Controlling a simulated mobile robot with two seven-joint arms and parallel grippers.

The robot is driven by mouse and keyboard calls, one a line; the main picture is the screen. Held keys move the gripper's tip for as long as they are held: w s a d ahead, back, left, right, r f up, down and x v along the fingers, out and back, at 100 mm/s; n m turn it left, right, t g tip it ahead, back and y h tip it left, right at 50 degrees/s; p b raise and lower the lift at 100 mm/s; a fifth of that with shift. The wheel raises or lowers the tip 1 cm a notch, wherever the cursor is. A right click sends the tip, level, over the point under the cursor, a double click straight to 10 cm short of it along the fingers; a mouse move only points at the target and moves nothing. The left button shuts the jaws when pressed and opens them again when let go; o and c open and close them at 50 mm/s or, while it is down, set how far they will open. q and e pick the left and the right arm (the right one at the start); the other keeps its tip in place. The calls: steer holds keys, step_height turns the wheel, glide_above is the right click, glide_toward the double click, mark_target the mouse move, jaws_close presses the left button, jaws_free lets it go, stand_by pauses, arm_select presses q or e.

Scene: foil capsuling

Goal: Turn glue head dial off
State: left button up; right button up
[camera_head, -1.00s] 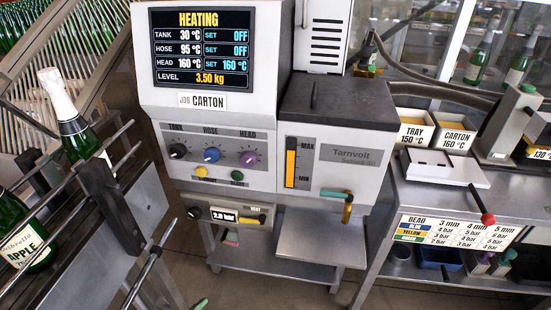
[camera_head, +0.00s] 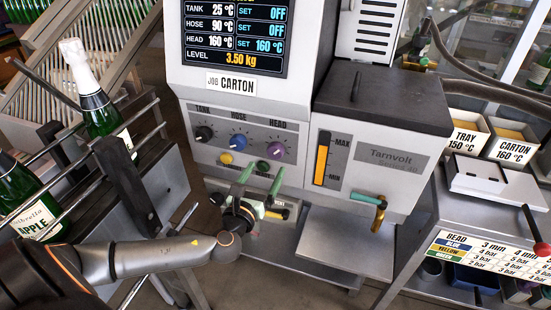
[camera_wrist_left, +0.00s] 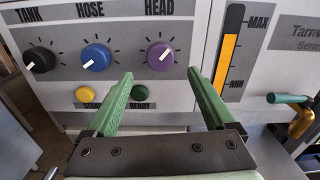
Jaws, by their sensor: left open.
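The purple HEAD dial (camera_head: 276,149) sits at the right end of the dial row on the glue machine's front panel. In the left wrist view the HEAD dial (camera_wrist_left: 160,55) carries a pale pointer mark slanting to the upper right. The screen (camera_head: 235,32) reads HEAD 160 °C, set 160 °C, with TANK and HOSE set OFF. My left gripper (camera_head: 262,177) is open and empty, its green fingers pointing at the panel just below the dial. In the left wrist view the fingertips (camera_wrist_left: 160,75) straddle the dial's lower side, apart from it. My right gripper is out of view.
The blue HOSE dial (camera_head: 238,141) and black TANK dial (camera_head: 204,133) are left of the HEAD dial. A green-handled brass valve (camera_head: 379,212) juts out at right. Bottles (camera_head: 92,100) stand on the rack at left.

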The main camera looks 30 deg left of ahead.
mark_target(274, 155)
arm_select(q)
steer(key=b+x, duration=0.1)
steer(key=x, duration=0.6)
steer(key=shift+b, duration=0.4)
steer(key=shift+d, duration=0.1)
steer(key=c, duration=1.4)
